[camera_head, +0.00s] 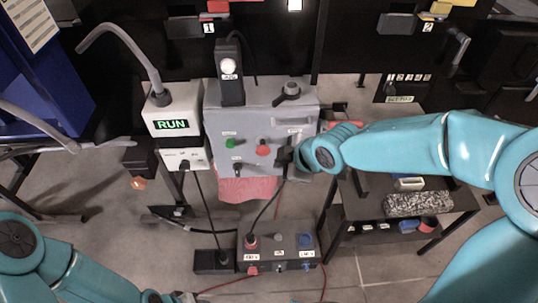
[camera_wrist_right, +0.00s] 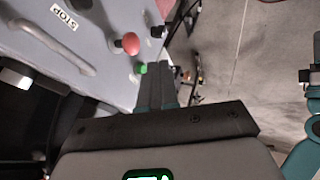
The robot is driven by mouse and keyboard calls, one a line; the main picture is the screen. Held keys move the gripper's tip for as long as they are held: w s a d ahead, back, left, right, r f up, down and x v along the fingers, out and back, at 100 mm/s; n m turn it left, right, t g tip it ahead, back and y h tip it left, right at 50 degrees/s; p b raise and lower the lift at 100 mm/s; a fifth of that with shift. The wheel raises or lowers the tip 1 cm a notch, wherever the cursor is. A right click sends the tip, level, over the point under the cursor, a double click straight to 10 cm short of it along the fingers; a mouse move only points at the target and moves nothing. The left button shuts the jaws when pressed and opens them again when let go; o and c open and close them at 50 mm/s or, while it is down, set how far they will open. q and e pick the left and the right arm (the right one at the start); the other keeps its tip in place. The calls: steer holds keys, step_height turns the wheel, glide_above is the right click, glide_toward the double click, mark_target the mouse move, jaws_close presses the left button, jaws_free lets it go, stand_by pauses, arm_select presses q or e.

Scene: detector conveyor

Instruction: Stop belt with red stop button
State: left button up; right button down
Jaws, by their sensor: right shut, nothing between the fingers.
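The red stop button (camera_head: 263,150) is on the front of a grey control box (camera_head: 225,112). A green button (camera_head: 231,143) is left of it. My right gripper (camera_head: 284,157) is shut and empty, just right of the red button in the head view. In the right wrist view, the red button (camera_wrist_right: 131,43) stands out from the panel, left of and beyond the shut fingertips (camera_wrist_right: 161,66), with a visible gap. The display (camera_head: 172,125) reads RUN in green. My left arm shows at bottom left; its gripper is barely visible at the bottom edge.
A black knob (camera_head: 238,169) sits below the green button. A socket box (camera_head: 275,248) with cables stands on the floor below. A side table (camera_head: 453,199) with a speckled block (camera_head: 417,204) stands right. A grey handle (camera_wrist_right: 55,45) juts from the panel.

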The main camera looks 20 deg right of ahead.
mark_target(267, 155)
arm_select(q)
step_height(267, 155, down, 5)
steer(key=b, duration=0.4)
arm_select(e)
steer(key=w+f+p, duration=0.1)
steer(key=w+f, duration=0.1)
steer(key=w, duration=0.1)
steer(key=w+f+p, duration=0.2)
steer(key=w+a+f+p, duration=0.1)
steer(key=w+f, duration=0.1)
steer(key=w, duration=0.1)
steer(key=shift+w+f, duration=0.3)
steer(key=shift+f, duration=0.1)
arm_select(q)
steer(key=r, duration=0.5)
steer(key=shift+s+a, duration=0.1)
steer(key=shift+a, duration=0.1)
steer(key=shift+f, duration=0.1)
arm_select(e)
steer(key=shift+w, duration=0.1)
